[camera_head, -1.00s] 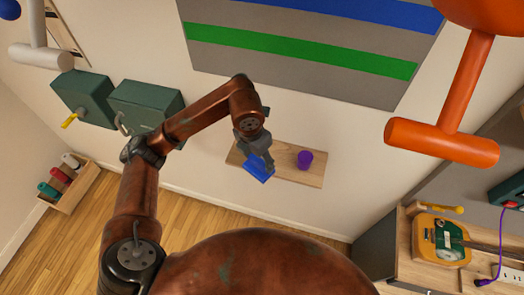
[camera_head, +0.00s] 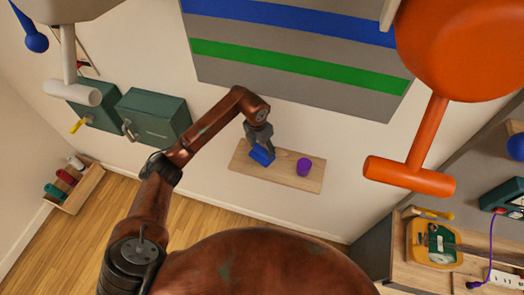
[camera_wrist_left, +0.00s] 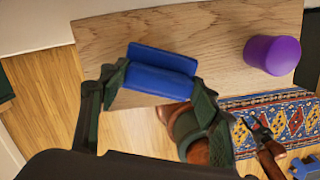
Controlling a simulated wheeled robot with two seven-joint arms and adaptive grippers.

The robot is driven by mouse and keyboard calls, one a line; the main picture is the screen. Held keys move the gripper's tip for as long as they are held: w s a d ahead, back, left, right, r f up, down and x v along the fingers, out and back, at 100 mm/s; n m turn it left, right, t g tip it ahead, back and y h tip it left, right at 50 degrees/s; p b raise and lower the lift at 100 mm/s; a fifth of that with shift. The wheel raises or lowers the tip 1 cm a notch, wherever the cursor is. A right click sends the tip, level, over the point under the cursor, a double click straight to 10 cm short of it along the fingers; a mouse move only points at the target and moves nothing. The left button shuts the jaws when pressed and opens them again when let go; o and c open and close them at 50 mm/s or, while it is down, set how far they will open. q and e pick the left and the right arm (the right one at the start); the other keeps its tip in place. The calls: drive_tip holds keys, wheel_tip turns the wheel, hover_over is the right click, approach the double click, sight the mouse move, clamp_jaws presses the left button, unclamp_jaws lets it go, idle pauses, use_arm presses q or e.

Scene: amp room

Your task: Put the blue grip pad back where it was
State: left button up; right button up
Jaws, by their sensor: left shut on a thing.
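The blue grip pad (camera_head: 262,156) is between the fingers of my left gripper (camera_head: 262,146), which is shut on it. In the left wrist view the blue pad (camera_wrist_left: 160,70) spans between the two dark fingertips, in front of the wooden shelf (camera_wrist_left: 200,32). In the head view it overlaps the left part of the shelf (camera_head: 283,177); I cannot tell whether it touches the wood. My right gripper (camera_wrist_left: 258,130) appears small and dark in the wrist view, its jaw state unclear.
Green wall boxes (camera_head: 153,118) are to the left. A large orange mallet-like object (camera_head: 428,140) is at the right. A patterned rug (camera_wrist_left: 285,118) lies below.

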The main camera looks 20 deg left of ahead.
sight(261, 148)
use_arm(q)
wheel_tip(261, 148, down, 3)
drive_tip(key=shift+w+r+p, duration=0.1)
drive_tip(key=shift+p, duration=0.95)
drive_tip(key=shift+f, duration=0.3)
drive_tip(key=o, duration=1.2)
drive_tip(key=shift+r, duration=0.1)
drive_tip(key=r+b, duration=0.1)
drive_tip(key=r, duration=0.2)
drive_tip(key=r+b, duration=0.2)
drive_tip(key=r, duration=0.2)
drive_tip(key=s+r+b, duration=0.1)
drive_tip(key=r, duration=0.2)
drive_tip(key=shift+s+a+r, duration=0.1)
drive_tip(key=shift+a+r, duration=0.25)
drive_tip(key=shift+r, duration=0.05)
drive_tip(key=shift+s+r, duration=0.1)
drive_tip(key=shift+r, duration=0.4)
